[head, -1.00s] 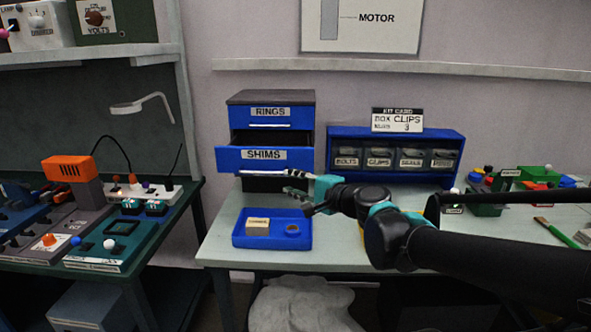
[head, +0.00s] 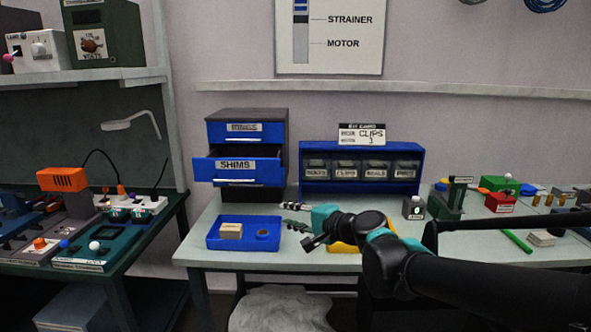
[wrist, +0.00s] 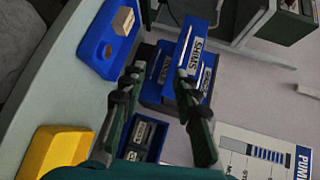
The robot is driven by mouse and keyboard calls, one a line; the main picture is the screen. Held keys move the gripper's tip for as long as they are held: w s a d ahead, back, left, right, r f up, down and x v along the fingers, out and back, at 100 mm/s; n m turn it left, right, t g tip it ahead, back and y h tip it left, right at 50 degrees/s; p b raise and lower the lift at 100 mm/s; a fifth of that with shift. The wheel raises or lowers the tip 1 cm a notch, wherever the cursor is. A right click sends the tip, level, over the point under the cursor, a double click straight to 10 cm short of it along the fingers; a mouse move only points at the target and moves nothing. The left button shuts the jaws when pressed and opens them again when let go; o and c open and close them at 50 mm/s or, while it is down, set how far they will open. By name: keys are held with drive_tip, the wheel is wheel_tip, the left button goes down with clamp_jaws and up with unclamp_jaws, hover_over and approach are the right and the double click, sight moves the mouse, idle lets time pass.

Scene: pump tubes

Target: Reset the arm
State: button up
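My gripper (head: 288,215) is in front of the drawer unit, above the bench, right of the blue tray. In the wrist view my gripper's two fingers (wrist: 157,76) are spread apart with nothing between them. My arm reaches in from the right side of the head view. The shims drawer (head: 238,170) is pulled out of its dark cabinet. The rings drawer (head: 245,132) above it is shut.
A blue tray (head: 216,244) holds a tan block (head: 231,231) and a small round part. A blue bin rack (head: 418,158) with a kit card (head: 362,134) stands behind my arm. A yellow tray (wrist: 66,150) sits near my gripper. Assorted parts crowd the bench at right.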

drive_tip(key=s+d+f+n+g+h, duration=0.2)
drive_tip(key=s+d+f+n+h, duration=0.15)
drive_tip(key=f, duration=0.45)
drive_tip(key=s+d+f+n+g+h, duration=0.25)
drive_tip(key=d+f, duration=0.25)
drive_tip(key=f, duration=0.3)
drive_tip(key=s+d+f+n+g+h, duration=0.1)
drive_tip(key=s+d+f+h, duration=0.1)
drive_tip(key=d, duration=0.4)
drive_tip(key=s+d+f+n+g+h, duration=0.1)
drive_tip(key=s+d+f+n+h, duration=0.1)
drive_tip(key=d+f, duration=0.3)
drive_tip(key=shift+s+d+f+h, duration=0.3)
drive_tip(key=shift+s+d+h, duration=0.15)
drive_tip(key=shift+s, duration=0.1)
